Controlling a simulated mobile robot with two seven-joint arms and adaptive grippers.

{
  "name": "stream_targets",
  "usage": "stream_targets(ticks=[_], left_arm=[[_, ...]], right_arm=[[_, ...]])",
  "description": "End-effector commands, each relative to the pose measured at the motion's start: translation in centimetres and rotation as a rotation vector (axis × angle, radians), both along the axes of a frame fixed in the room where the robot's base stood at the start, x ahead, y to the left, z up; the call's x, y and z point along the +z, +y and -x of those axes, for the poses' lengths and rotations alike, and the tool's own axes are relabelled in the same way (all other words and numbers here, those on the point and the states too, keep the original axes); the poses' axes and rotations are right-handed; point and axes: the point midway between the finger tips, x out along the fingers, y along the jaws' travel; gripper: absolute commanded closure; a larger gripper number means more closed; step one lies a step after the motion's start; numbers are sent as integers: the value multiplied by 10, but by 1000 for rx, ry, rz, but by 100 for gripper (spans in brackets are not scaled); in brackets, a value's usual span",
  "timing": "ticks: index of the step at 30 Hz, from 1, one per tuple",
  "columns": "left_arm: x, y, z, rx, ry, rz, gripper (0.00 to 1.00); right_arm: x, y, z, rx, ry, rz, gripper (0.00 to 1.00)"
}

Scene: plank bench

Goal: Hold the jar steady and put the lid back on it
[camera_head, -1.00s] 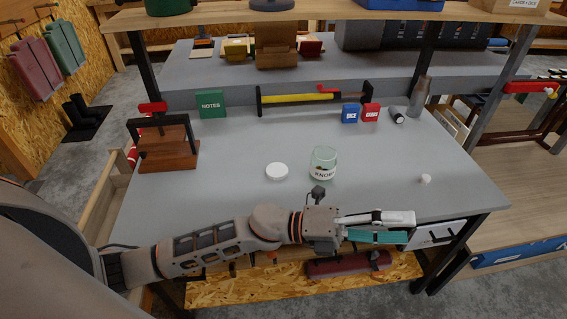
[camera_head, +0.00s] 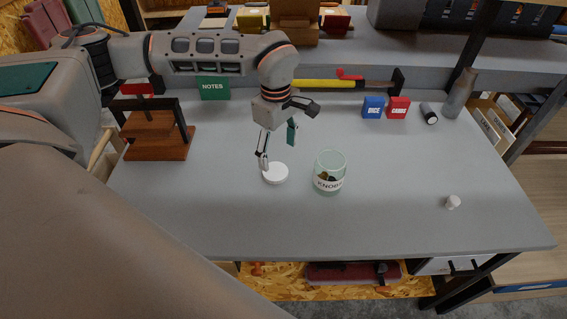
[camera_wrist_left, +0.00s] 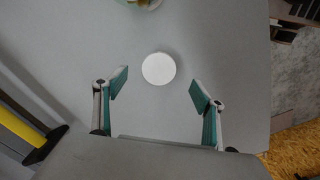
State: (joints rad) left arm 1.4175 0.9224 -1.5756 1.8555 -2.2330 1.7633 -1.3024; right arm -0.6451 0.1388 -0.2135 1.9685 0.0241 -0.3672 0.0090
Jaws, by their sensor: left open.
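The white round lid (camera_head: 275,173) lies flat on the grey bench, just left of the jar. The clear greenish glass jar (camera_head: 329,172), labelled "KNOBS", stands upright and open with dark and tan bits inside. My left gripper (camera_head: 277,150) is open above the lid, pointing down. In the left wrist view the lid (camera_wrist_left: 158,69) shows whole, a little beyond and between the open fingertips (camera_wrist_left: 156,88), with nothing held. Part of the jar (camera_wrist_left: 148,4) shows at that view's top edge. My right gripper is in neither view.
A small white knob (camera_head: 452,202) lies on the right of the bench. A wooden stand (camera_head: 157,148) is at left. A green NOTES box (camera_head: 214,88), blue box (camera_head: 373,107), red box (camera_head: 398,108) and grey bottle (camera_head: 458,94) line the back. The bench front is clear.

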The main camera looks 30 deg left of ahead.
Motion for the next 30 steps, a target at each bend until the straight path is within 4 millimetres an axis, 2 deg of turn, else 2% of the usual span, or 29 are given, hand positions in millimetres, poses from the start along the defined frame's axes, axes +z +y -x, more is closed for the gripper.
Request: stream_targets(ticks=[3,11,20,30], left_arm=[[2,7,-1,2,-4,-19,30],[2,6,-1,2,-4,-16,30],[-24,5,-1,1,-3,-15,30],[-28,5,-1,2,-3,-15,30]], right_arm=[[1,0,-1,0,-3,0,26],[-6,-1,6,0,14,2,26],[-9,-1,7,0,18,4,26],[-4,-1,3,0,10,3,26]])
